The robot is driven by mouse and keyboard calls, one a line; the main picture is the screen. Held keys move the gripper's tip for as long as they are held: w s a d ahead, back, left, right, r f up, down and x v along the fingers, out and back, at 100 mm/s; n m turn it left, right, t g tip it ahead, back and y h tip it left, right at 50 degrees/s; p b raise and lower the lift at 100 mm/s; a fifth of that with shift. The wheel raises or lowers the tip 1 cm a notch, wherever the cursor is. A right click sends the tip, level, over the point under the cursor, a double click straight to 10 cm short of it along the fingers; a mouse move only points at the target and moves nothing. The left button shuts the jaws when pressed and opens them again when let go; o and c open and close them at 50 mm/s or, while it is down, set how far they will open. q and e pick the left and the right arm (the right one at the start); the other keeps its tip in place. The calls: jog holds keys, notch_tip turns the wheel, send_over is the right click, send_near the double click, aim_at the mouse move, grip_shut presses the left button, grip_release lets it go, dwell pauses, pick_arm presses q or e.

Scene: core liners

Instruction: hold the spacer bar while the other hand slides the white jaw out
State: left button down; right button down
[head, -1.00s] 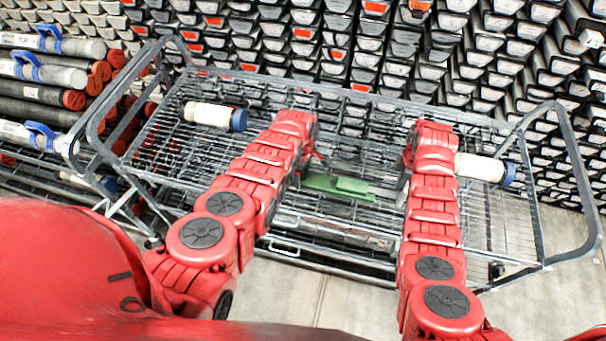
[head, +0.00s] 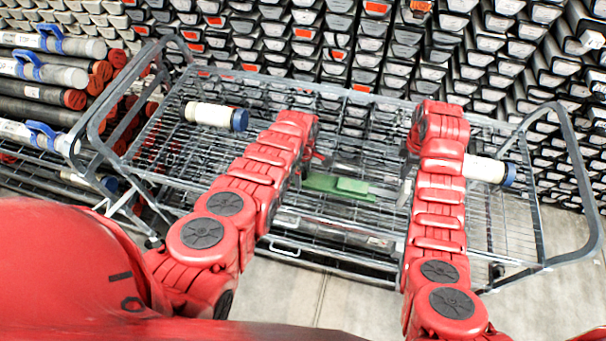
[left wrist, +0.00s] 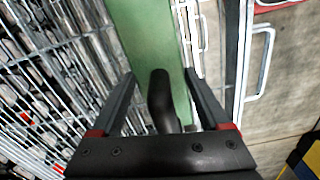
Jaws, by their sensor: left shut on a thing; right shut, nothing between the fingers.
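The green spacer bar (head: 323,184) lies across the wire cart in the head view, with a raised lighter green block at its right part. It also shows in the left wrist view (left wrist: 150,35), running between my left fingers. In the head view my left gripper (head: 312,160) is at the bar's left end, partly hidden by my arm. My right gripper (head: 407,165) is shut and empty, right of the bar and apart from it, mostly hidden by my arm.
The wire cart (head: 300,82) has raised tube handles at both ends. A white cylinder with a blue cap (head: 208,115) lies at its left, another (head: 484,168) at its right beside my right arm. Racks of stacked trays (head: 330,40) stand behind. Open floor (head: 350,305) lies in front.

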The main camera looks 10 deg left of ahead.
dwell(0.4)
pick_arm(q)
grip_release()
jog(key=shift+d+r, duration=0.1)
jog(key=shift+w+r, duration=0.1)
jog(key=shift+r, duration=0.05)
notch_tip(320, 180, up, 12)
jog(key=shift+f, duration=0.25)
dwell(0.3)
